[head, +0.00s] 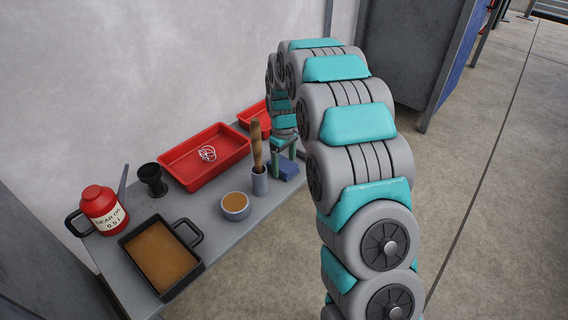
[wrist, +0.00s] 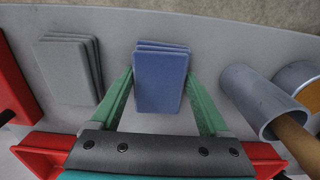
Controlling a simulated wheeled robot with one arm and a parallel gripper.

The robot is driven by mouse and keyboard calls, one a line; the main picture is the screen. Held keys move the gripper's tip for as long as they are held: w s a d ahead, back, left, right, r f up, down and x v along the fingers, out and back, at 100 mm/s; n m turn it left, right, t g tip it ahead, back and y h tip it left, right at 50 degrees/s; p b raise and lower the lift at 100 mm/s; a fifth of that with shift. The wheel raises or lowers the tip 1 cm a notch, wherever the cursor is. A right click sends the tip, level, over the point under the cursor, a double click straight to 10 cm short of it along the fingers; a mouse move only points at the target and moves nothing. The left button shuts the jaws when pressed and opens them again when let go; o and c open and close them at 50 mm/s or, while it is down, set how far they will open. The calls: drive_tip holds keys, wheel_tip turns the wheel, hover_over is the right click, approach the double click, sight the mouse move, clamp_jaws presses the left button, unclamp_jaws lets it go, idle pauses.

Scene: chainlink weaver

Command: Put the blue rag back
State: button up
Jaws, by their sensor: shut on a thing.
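The blue rag (wrist: 160,85) is a folded, layered stack between the two green fingers of my gripper (wrist: 160,74) in the wrist view. The fingers are shut on its left and right sides. In the head view the blue rag (head: 285,170) shows at the right part of the grey bench, below my gripper (head: 284,143), partly hidden by the fingers. It is low over the bench top; I cannot tell whether it touches. A similar grey folded rag (wrist: 67,70) lies to its left in the wrist view, apart from it.
A grey cup (head: 260,182) with a wooden handle (head: 256,146) stands close by the rag. Red trays (head: 185,174) line the wall side. A bowl (head: 235,214), black pan (head: 190,270), black cup (head: 152,186) and red oil can (head: 100,205) stand further left.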

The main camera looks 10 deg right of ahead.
sight(284, 164)
drive_tip(key=o, duration=1.2)
drive_tip(key=shift+f, duration=0.1)
drive_tip(key=shift+c, duration=0.2)
wheel_tip(284, 164, up, 12)
drive_tip(key=p, duration=0.1)
drive_tip(key=s+r+m+g, duration=0.1)
drive_tip(key=s+r+m, duration=0.15)
drive_tip(key=s, duration=0.85)
drive_tip(key=s+r+m, duration=0.1)
drive_tip(key=s+r, duration=0.3)
drive_tip(key=s, duration=0.7)
drive_tip(key=s+f+m, duration=0.1)
drive_tip(key=s+m, duration=0.1)
drive_tip(key=s, duration=0.8)
drive_tip(key=s+f+m, duration=0.1)
drive_tip(key=s+f, duration=0.1)
drive_tip(key=s, duration=0.9)
drive_tip(key=shift+s+f+m+g, duration=0.2)
drive_tip(key=shift+f+m+g, duration=0.1)
drive_tip(key=shift+m+g, duration=0.1)
drive_tip(key=shift+a, duration=0.1)
wheel_tip(284, 164, up, 10)
drive_tip(key=p, duration=1)
drive_tip(key=shift+r+p, duration=0.2)
drive_tip(key=shift+p, duration=0.15)
